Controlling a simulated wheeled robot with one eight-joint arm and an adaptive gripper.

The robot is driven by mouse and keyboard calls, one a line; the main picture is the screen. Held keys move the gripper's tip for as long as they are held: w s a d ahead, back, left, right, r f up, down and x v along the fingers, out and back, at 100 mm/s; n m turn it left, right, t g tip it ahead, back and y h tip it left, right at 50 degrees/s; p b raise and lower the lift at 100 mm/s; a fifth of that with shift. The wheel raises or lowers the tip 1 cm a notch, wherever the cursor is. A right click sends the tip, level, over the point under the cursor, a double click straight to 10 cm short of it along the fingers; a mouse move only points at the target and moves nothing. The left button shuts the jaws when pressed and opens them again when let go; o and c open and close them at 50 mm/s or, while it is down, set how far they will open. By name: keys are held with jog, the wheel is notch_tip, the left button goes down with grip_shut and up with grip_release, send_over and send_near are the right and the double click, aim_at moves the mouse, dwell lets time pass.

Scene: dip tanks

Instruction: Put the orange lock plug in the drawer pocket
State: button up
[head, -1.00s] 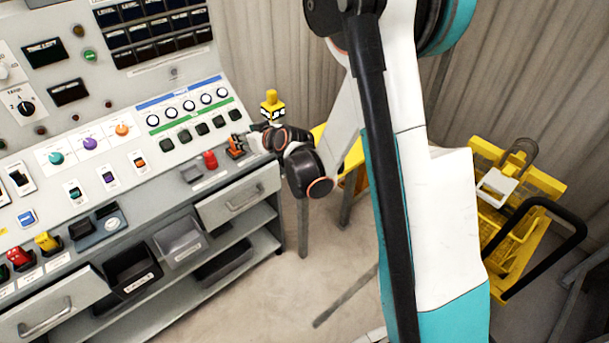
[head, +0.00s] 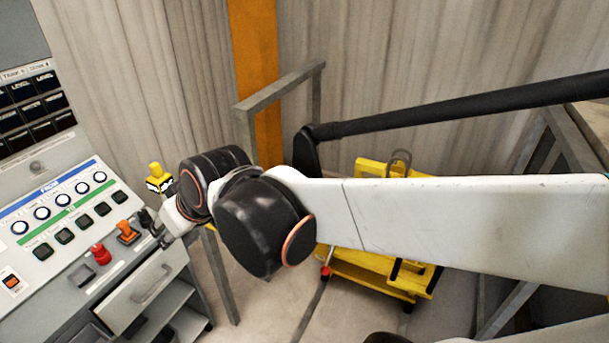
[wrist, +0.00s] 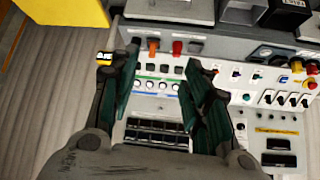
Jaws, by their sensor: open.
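The orange lock plug (head: 127,233) sits upright on the sloped console panel, to the right of a red plug. It also shows in the wrist view (wrist: 153,47), beyond my fingertips and between the lines of the two fingers. My gripper (head: 150,222) is just right of the plug in the head view, partly hidden by my wrist. In the wrist view my gripper (wrist: 163,58) is open and empty, its two dark green fingers wide apart. The drawer (head: 145,290) with a bar handle is below the console's right end. Its inside and pocket are not visible.
A red plug (head: 101,253) stands close left of the orange one. A yellow-topped post (head: 160,178) is behind the console's right corner. Buttons and switches cover the panel. A yellow cart (head: 375,285) stands on the floor at right.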

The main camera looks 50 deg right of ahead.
jog(key=s+d+f+m+g+h, duration=0.1)
jog(key=s+d, duration=0.1)
jog(key=s, duration=0.8)
jog(key=shift+o, duration=0.3)
jog(key=shift+w+r, duration=0.1)
dwell(0.5)
